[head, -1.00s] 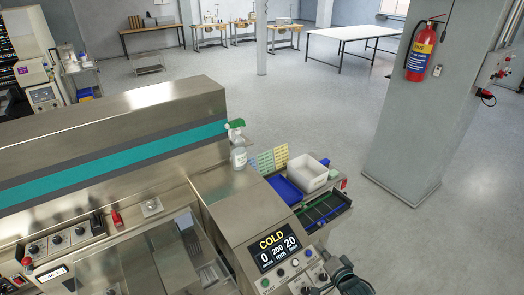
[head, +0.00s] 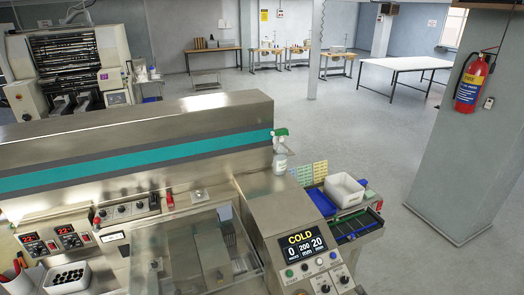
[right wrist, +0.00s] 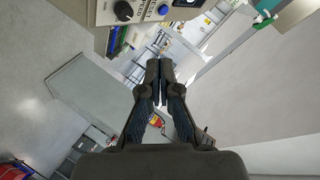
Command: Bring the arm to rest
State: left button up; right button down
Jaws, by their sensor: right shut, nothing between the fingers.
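My right gripper shows in the right wrist view (right wrist: 158,82), its two dark fingers together with nothing between them. It hangs in open air near the machine's control panel (right wrist: 140,10), which appears at the top of that view. My left gripper is in neither view.
The steel flow wrapper (head: 120,135) fills the lower left. A spray bottle (head: 280,155) stands on it. A white bin (head: 344,190) and a blue tray (head: 322,203) lie beside the panel. A pillar (head: 465,150) with a fire extinguisher (head: 472,83) stands right; floor between is clear.

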jog(key=s+f+n+g+b, duration=0.2)
jog(key=s+f, duration=0.1)
jog(key=f, duration=1.1)
jog(key=s+d+f+n+g+h+b, duration=0.1)
jog(key=s+f+g, duration=0.15)
jog(key=f, duration=1.25)
jog(key=s+f+n+g+b, duration=0.2)
jog(key=s+f, duration=0.1)
jog(key=f, duration=1.1)
jog(key=s+a+f+n+g+b, duration=0.2)
jog(key=s+a+f+n+g, duration=0.1)
jog(key=s+f, duration=1.2)
pick_arm(q)
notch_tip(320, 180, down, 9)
jog(key=b, duration=0.2)
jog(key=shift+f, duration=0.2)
pick_arm(e)
jog(key=s+a+f+n+g, duration=0.2)
jog(key=s+f, duration=0.3)
jog(key=s, duration=0.5)
jog(key=s+a+f+n+g, duration=0.1)
jog(key=s+a+f+n, duration=0.2)
jog(key=s+f, duration=0.3)
jog(key=s, duration=0.5)
jog(key=shift+s+f+g, duration=0.2)
jog(key=shift+f+g, duration=0.1)
jog(key=shift+g, duration=0.05)
